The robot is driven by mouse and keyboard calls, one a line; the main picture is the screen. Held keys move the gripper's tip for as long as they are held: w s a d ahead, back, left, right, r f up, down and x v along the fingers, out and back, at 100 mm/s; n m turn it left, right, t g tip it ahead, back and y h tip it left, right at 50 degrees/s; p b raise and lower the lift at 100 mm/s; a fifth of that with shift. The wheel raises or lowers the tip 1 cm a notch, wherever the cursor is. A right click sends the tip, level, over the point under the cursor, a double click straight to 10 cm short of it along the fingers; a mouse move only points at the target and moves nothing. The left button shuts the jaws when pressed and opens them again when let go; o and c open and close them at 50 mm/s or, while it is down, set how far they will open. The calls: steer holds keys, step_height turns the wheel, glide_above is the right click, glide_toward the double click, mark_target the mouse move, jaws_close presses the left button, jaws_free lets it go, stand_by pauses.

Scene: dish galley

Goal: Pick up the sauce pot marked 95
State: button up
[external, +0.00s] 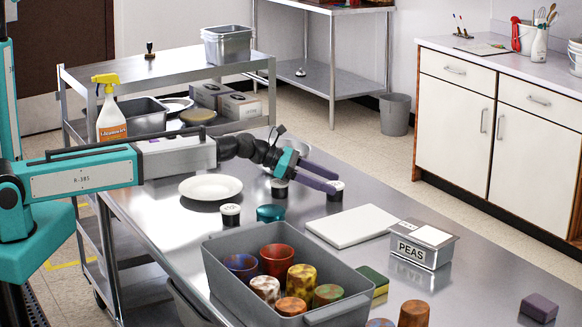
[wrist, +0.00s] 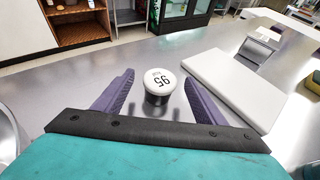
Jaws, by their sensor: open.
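The sauce pot marked 95 (wrist: 159,88) is a small dark pot with a white lid, upright on the steel table. In the wrist view its number reads upside down. It shows in the external view (external: 335,194) at the fingertips, partly hidden by them and its number unreadable there. My gripper (wrist: 159,77) is open, with one purple finger on each side of the pot and a visible gap to each. In the external view my gripper (external: 334,184) reaches low over the table, pointing right.
Two similar pots (external: 279,188) (external: 230,215), a teal pot (external: 270,213) and a white plate (external: 210,187) stand nearby. A white board (external: 351,226) lies just right of the pot in the wrist view. A grey bin (external: 340,310) of cups and a PEAS tin (external: 422,247) are nearer the camera.

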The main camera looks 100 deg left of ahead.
stand_by(0.5)
steer(key=c, duration=1.1)
steer(key=shift+c, duration=0.2)
steer(key=shift+r, duration=0.1)
steer(key=shift+r+b, duration=0.3)
steer(key=shift+r, duration=1.25)
steer(key=s+d+r+b, duration=0.1)
steer(key=s+d+b, duration=0.1)
steer(key=s+d, duration=0.6)
steer(key=s, duration=0.5)
steer(key=shift+s+d+r, duration=0.25)
steer(key=shift+r, duration=0.1)
